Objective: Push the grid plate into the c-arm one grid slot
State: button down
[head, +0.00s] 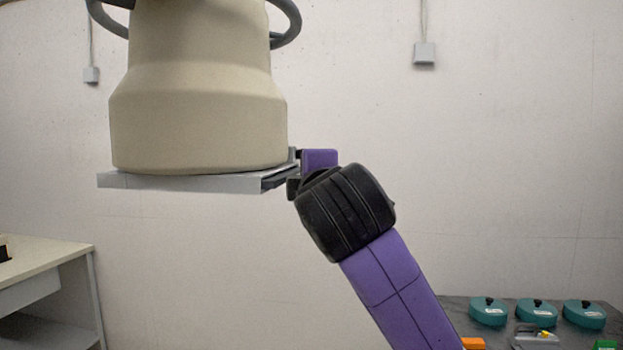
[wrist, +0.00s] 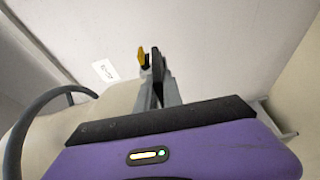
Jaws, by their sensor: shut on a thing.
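The c-arm head (head: 198,95) is a large beige housing at the upper left of the head view. A flat grey slot frame (head: 180,182) runs under it. A dark strip, seemingly the grid plate (head: 278,178), shows at the frame's right end; most of it is hidden. My gripper (head: 293,184) is at that right end, closed on the plate's outer edge as far as I can tell. In the wrist view my gripper (wrist: 158,78) has its fingers together, and the thing between them is barely visible. A small yellow knob (wrist: 142,57) is beside the fingertips.
Grey handle bars (head: 288,22) curve from the housing. A bench with several teal round items (head: 536,312) stands at the lower right. A pale table (head: 45,262) is at the lower left. The space below the frame is clear, with a plain wall behind.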

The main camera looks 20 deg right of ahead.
jog(key=shift+w+a+r, duration=0.1)
jog(key=shift+w+a, duration=0.3)
jog(key=shift+a, duration=0.25)
jog(key=c, duration=1.4)
grip_release()
jog(key=shift+s, duration=0.1)
jog(key=b+v, duration=0.2)
jog(key=v, duration=0.5)
jog(key=shift+s, duration=0.3)
jog(key=shift+a, duration=0.1)
